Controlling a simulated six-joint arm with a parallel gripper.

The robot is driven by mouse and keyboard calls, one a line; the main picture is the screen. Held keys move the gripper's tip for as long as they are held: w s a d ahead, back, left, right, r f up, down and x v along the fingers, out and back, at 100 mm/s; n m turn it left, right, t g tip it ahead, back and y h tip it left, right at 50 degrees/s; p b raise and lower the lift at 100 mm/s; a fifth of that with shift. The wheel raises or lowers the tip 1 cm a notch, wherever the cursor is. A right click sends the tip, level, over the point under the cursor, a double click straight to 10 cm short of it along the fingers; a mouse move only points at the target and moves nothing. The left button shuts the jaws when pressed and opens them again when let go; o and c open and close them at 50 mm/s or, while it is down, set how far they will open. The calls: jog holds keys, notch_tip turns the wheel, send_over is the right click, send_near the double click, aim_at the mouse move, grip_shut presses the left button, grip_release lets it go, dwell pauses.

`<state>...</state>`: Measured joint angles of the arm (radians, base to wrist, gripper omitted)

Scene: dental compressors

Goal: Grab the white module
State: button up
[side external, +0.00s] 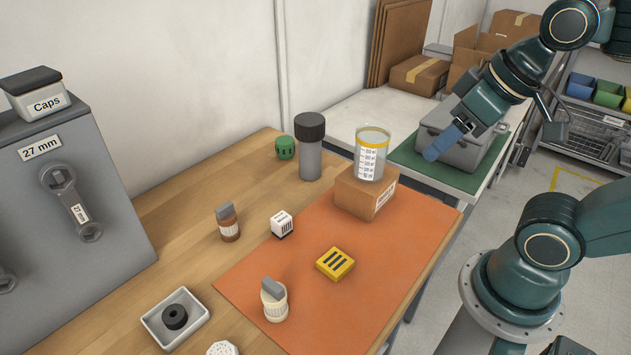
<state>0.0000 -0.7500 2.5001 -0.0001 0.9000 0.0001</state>
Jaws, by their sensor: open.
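The white module (282,224) is a small white block with dark markings on its front face. It sits near the left edge of the orange mat (390,247), left of a yellow slotted module (335,263). My gripper (434,152) has blue fingers and is open. It hangs at the upper right, in front of a grey case (486,152), well away from the white module. The gap between its fingers is hard to see from this side.
A cardboard box (352,192) bearing a clear measuring cup (372,155) stands between my gripper and the white module. The mat's right side is clear.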

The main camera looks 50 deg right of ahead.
jog(key=shift+c, duration=0.5)
jog(key=n+g+y, duration=0.5)
jog(key=n, duration=1.2)
send_over(283, 217)
jog(key=d, duration=0.5)
notch_tip(283, 217, down, 12)
jog(key=shift+s+a+r, duration=0.1)
jog(key=shift+a, duration=0.05)
jog(key=x, duration=0.8)
jog(key=shift+s+f, duration=0.15)
jog(key=shift+f, duration=0.25)
jog(key=shift+f, duration=0.1)
